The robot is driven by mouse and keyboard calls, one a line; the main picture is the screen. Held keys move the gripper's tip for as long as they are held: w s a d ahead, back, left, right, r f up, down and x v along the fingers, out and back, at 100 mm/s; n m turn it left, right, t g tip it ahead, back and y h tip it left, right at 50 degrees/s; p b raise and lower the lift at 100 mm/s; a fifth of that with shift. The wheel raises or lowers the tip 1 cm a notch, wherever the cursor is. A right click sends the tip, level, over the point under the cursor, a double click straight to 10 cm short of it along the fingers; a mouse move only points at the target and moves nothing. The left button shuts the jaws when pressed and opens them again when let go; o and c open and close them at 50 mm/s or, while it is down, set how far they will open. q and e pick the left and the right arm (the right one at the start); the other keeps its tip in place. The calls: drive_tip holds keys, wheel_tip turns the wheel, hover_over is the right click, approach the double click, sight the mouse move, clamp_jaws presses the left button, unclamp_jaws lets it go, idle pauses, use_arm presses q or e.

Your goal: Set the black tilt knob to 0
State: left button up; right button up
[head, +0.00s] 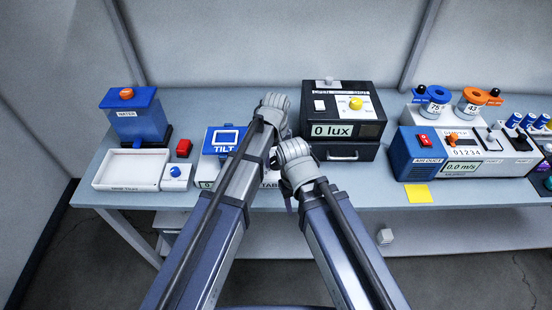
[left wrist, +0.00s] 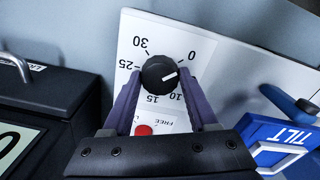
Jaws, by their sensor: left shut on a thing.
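The black tilt knob (left wrist: 155,65) sits on a white dial panel (left wrist: 136,28) in the left wrist view. My left gripper (left wrist: 160,80) is shut on the knob, one purple finger on each side. The knob's white mark points right and slightly up, between 0 and 10, nearer to 0. A finger covers part of the scale there. In the head view my arms hide the knob and the left fingertips. The blue TILT unit (head: 211,147) stands left of my left arm. My right wrist shows in the head view, but its jaws are hidden.
A red FREE button (left wrist: 144,130) lies just below the dial, between my fingers. The black lux box (head: 311,125) stands close on the right.

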sight(275, 161)
use_arm(q)
drive_tip(key=shift+n, duration=0.4)
drive_tip(key=o, duration=1.4)
drive_tip(key=shift+r, duration=0.1)
wheel_tip(275, 161, up, 8)
drive_tip(key=p, duration=0.8)
drive_tip(key=shift+f, duration=0.2)
drive_tip(key=shift+a, duration=0.1)
